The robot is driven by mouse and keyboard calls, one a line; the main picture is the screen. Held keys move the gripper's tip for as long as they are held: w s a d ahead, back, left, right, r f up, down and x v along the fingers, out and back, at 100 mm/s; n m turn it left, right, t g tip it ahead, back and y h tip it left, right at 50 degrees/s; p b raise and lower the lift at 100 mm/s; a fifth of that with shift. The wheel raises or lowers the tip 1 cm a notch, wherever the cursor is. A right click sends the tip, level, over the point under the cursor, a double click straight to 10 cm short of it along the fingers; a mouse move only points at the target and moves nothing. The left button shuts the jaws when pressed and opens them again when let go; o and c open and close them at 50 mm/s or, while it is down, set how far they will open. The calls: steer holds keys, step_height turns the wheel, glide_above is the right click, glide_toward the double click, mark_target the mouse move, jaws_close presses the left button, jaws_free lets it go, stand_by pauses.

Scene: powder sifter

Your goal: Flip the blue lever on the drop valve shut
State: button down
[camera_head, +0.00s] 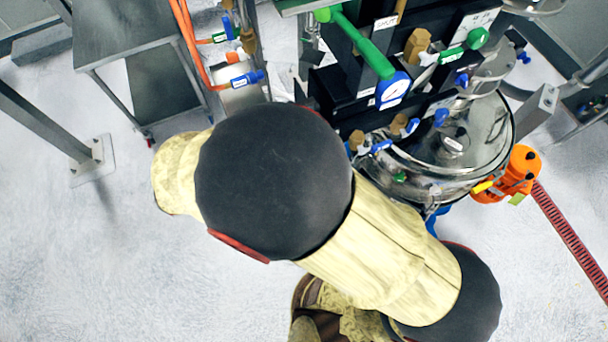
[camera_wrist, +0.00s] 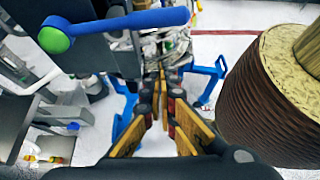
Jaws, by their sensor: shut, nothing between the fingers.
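In the wrist view a thick blue lever (camera_wrist: 130,20) with a round green end (camera_wrist: 54,40) lies across the upper left, roughly level. My gripper's fingers are together and hold nothing. In the head view my arm hides the gripper. Small blue valve handles (camera_head: 381,146) show at the steel sifter vessel (camera_head: 470,140).
Blue legs (camera_wrist: 208,80) flank my fingers in the wrist view. A grey table (camera_head: 120,30) stands upper left; the floor at lower left is clear.

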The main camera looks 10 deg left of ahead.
steer(key=shift+v, duration=1.95)
steer(key=shift+a, duration=0.1)
